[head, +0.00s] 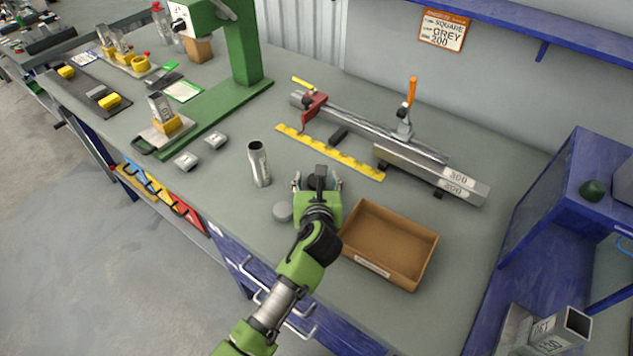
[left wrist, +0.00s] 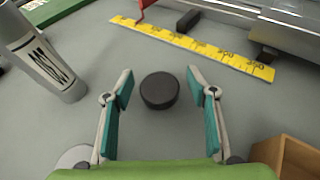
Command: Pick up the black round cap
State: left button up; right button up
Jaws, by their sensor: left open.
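The black round cap (left wrist: 159,91) lies on the grey bench top in the left wrist view. My left gripper (left wrist: 160,86) is open, with one teal-padded finger on each side of the cap and a gap to it on both sides. I cannot tell how high the fingertips are above the bench. In the head view my left gripper (head: 318,183) points down at the bench left of the cardboard box, and it hides the cap there, at least in large part. My right gripper is in neither view.
A grey round cap (head: 283,212) and an upright metal tube (head: 259,163) stand left of my gripper. The open cardboard box (head: 372,267) is close on the right. A yellow ruler (head: 345,161) and clamped metal bars (head: 430,174) lie behind.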

pick_arm(q)
jog(key=shift+s, duration=0.1)
jog(key=c, duration=1.1)
jog(key=shift+o, duration=0.2)
jog(key=shift+r, duration=0.1)
